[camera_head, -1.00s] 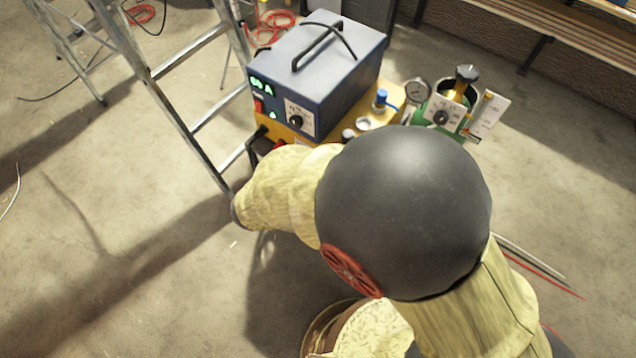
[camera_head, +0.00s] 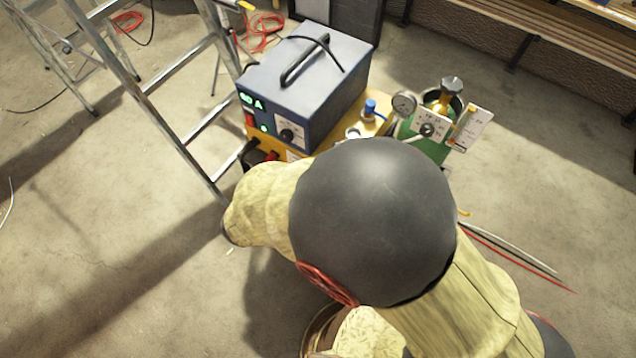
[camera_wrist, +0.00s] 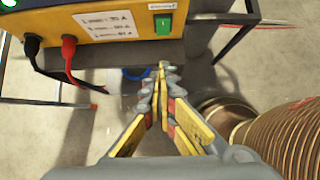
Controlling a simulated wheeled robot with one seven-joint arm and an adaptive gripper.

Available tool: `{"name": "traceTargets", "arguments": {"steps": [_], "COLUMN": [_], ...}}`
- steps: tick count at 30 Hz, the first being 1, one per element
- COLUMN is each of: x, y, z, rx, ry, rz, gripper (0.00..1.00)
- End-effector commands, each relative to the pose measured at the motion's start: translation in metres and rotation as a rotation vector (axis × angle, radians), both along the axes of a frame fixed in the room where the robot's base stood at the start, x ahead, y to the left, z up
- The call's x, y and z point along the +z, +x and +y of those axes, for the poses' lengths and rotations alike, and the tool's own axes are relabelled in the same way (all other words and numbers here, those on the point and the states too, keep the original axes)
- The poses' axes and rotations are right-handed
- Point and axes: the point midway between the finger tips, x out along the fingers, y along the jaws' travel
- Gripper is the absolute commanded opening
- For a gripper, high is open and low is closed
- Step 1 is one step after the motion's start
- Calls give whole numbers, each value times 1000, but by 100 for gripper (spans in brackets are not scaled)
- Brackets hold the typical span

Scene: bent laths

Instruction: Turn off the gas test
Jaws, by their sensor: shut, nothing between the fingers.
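A yellow box shows in the wrist view (camera_wrist: 100,55), with a lit-green rocker switch (camera_wrist: 163,24) marked "1" at its right end. The label above the switch is too small to read. My gripper (camera_wrist: 163,68) is shut and empty, its fingertips below the switch in the picture and apart from it. In the head view my own arm hides the gripper and the switch. A blue welding unit (camera_head: 300,85) with a green "60 A" display sits on the yellow box there. A green gas cylinder (camera_head: 428,148) with a gauge (camera_head: 403,104) and flow scale stands to the right.
A black plug (camera_wrist: 32,45) and a red plug (camera_wrist: 69,48) with cables stick out left of the switch. A metal ladder (camera_head: 165,95) stands left of the unit. Loose cables (camera_head: 515,255) lie on the floor at right. The floor at left is mostly clear.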

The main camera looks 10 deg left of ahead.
Motion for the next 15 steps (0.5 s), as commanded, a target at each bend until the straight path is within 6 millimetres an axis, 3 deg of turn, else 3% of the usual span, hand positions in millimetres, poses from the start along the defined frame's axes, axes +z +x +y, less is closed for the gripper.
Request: {"name": "traceTargets", "arguments": {"steps": [4,15], "x": [-1,-7], "y": [-8,-6], "z": [1,0], "rx": [2,1], "ry": [7,7], "rz": [18,18], "gripper": [0,0]}}
